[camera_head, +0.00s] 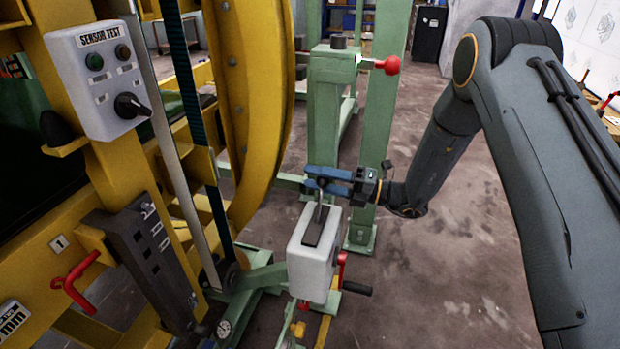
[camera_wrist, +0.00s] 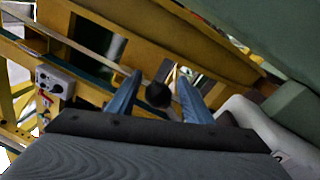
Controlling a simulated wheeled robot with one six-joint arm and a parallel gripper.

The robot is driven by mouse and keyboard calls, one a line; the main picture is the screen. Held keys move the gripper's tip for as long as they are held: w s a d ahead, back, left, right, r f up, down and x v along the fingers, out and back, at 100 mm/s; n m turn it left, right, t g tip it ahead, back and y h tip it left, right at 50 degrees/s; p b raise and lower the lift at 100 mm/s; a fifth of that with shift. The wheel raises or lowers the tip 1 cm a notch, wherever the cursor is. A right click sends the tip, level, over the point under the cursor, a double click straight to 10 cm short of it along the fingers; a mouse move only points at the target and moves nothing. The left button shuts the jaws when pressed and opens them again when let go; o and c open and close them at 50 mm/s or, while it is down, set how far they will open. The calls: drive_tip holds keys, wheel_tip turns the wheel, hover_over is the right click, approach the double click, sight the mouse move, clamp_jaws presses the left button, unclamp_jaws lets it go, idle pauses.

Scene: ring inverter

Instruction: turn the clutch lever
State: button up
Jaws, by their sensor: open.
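A white box (camera_head: 314,262) stands low in the middle of the head view, with a dark slot in its top. A thin metal lever (camera_head: 318,214) rises from this slot; it looks like the clutch lever. My gripper (camera_head: 314,179), with blue fingers, is at the lever's upper end, which the fingers hide in the head view. In the wrist view my gripper (camera_wrist: 159,80) is open, and a round black knob (camera_wrist: 158,95) shows between the two blue fingers. I cannot tell whether either finger touches it. The white box also shows at the right of the wrist view (camera_wrist: 250,118).
A green post with a red-knobbed lever (camera_head: 388,65) stands behind my gripper. A red crank with a black handle (camera_head: 355,288) sticks out right of the white box. A yellow frame (camera_head: 262,100) and a sensor test box (camera_head: 98,80) fill the left. Floor is clear at right.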

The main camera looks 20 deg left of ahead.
drive_tip(key=d, duration=0.4)
drive_tip(key=d+b, duration=0.1)
drive_tip(key=d, duration=0.1)
drive_tip(key=shift+w+f, duration=0.1)
drive_tip(key=shift+f, duration=0.2)
